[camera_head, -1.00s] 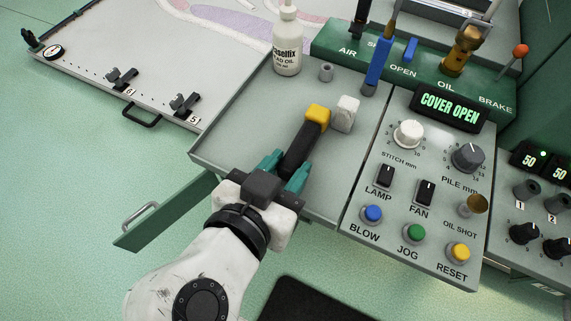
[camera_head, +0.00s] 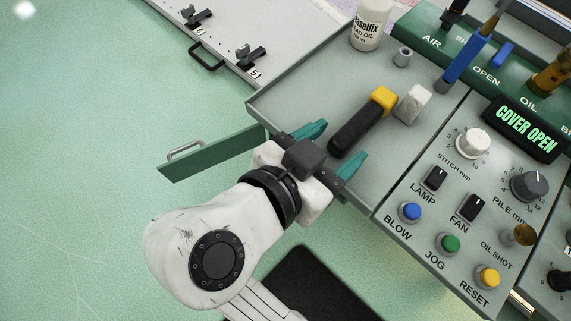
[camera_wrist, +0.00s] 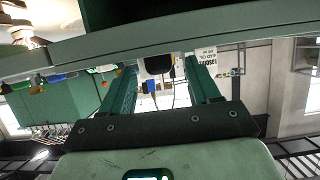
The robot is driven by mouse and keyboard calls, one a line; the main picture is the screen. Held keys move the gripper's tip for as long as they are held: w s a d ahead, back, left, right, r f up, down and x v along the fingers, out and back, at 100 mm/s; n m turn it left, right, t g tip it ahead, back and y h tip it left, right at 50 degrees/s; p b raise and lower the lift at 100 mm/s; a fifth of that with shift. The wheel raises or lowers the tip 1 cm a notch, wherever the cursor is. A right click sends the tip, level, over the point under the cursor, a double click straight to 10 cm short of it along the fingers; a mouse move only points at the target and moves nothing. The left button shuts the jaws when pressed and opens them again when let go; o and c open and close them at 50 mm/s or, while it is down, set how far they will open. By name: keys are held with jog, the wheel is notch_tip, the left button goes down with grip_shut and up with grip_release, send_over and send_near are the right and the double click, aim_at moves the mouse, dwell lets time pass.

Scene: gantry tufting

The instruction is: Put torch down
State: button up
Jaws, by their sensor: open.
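The torch (camera_head: 362,122), with a black body and a yellow head, lies on the grey tray top (camera_head: 300,98) beside a white block. My gripper (camera_head: 338,146) is open, its two teal fingers spread apart at the near end of the torch and not touching it. The torch's near end lies just beyond the fingertips. In the wrist view the open gripper (camera_wrist: 155,82) shows with a dark rounded end, likely the torch, between and beyond its fingers, partly hidden by the tray edge.
A white block (camera_head: 412,104), a small grey cylinder (camera_head: 402,57) and an oil bottle (camera_head: 371,25) stand on the tray. The control panel (camera_head: 440,205) with knobs and buttons lies to the right. An open green drawer (camera_head: 215,153) juts out at the left.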

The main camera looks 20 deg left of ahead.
jog(key=p+v, duration=0.2)
jog(key=v, duration=0.8)
jog(key=shift+s, duration=0.25)
jog(key=shift+a+r, duration=0.1)
jog(key=shift+a, duration=0.05)
